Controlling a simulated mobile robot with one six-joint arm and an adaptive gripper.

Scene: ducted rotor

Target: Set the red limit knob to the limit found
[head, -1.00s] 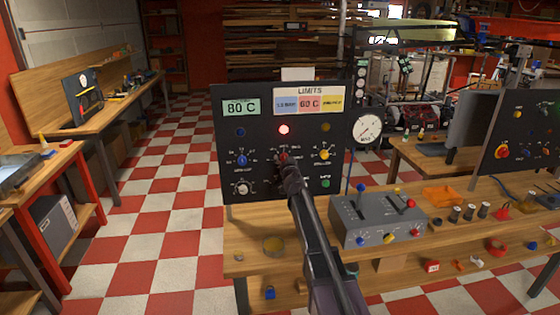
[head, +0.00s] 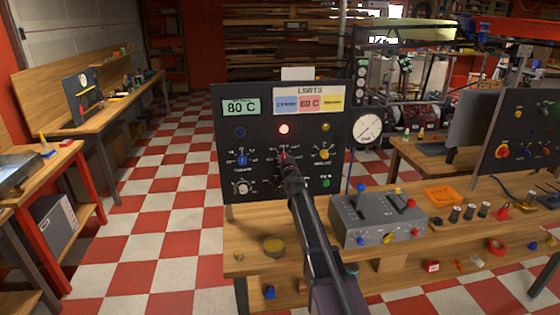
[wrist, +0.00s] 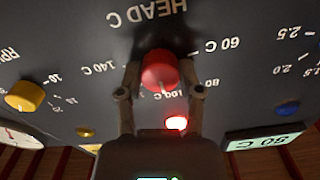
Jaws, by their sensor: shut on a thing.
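The red knob (wrist: 160,70), labelled HEAD C, is on the black panel (head: 219,140). In the wrist view, which shows the panel upside down, its white mark points toward the 100 C label. My gripper (wrist: 162,82) is shut on the knob, one finger at each side. In the head view my gripper (head: 287,168) covers most of the knob. The LIMITS card (head: 310,101) has a red field reading 60 C between a blue and a yellow field. The green display (head: 241,107) reads 80 C. The red lamp (head: 284,129) above the knob is lit.
A blue knob (head: 242,160) and a yellow knob (head: 324,154) flank the red one closely. A round gauge (head: 368,129) stands right of the panel. A grey control box (head: 378,218) with levers sits on the bench to the right.

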